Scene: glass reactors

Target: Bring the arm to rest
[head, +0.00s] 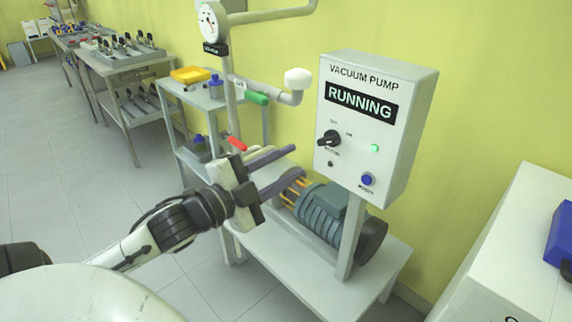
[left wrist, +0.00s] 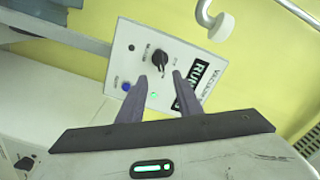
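My left gripper (head: 288,169) reaches in from the left in the head view, in front of the vacuum pump stand. Its two dark fingers are apart with nothing between them. In the left wrist view the fingers (left wrist: 158,88) point toward the pump's control box and look apart from it. The white vacuum pump control box (head: 330,175) has a display reading RUNNING (head: 361,102), a black rotary knob (head: 328,138), a lit green lamp (head: 375,148) and a blue button (head: 368,179). The knob (left wrist: 159,59) also shows between the fingertips in the left wrist view. My right gripper is not in view.
The grey pump motor (head: 322,212) sits on a low white table (head: 268,255) below the box. Pipework with a green valve handle (head: 257,98) and a red one (head: 236,143) stands close behind my gripper. A white cabinet (head: 510,255) is at right. Floor at left is clear.

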